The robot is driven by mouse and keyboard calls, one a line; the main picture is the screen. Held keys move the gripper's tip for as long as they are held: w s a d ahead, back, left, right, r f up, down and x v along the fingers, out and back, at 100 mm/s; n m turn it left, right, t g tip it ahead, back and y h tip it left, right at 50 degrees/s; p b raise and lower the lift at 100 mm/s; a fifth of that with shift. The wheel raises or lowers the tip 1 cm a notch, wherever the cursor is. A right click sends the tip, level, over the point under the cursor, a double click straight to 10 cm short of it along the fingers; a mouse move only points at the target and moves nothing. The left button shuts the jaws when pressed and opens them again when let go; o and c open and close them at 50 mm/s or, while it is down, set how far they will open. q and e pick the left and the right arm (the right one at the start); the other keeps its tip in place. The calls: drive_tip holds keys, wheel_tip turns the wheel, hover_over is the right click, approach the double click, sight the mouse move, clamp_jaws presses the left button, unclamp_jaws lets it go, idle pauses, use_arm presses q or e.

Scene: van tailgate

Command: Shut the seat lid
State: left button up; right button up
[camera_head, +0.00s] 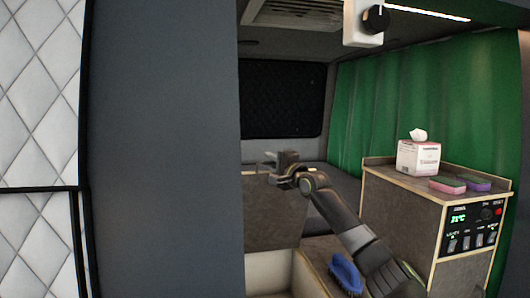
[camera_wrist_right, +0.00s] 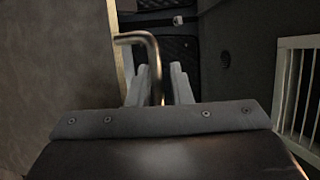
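The seat lid (camera_head: 275,208) is a grey-brown panel that stands raised over a pale open box (camera_head: 268,270). It also shows at the left of the right wrist view (camera_wrist_right: 55,70), with a light wooden edge. My right gripper (camera_head: 284,160) is by the lid's upper right edge. In the right wrist view its fingers (camera_wrist_right: 157,80) are close on both sides of a bent metal rod (camera_wrist_right: 153,60), whose tip turns left towards the lid edge. Whether the rod touches the lid is not clear. My left gripper is not in view.
A blue brush (camera_head: 345,272) lies beside the open box, near my right arm. A cabinet (camera_head: 400,222) at the right carries a tissue box (camera_head: 418,157) and two sponges (camera_head: 447,185). A dark grey panel (camera_head: 165,150) blocks the left. A pale slatted grille (camera_wrist_right: 298,90) is at the wrist view's right.

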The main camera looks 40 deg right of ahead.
drive_tip(key=shift+w, duration=0.45)
clamp_jaws()
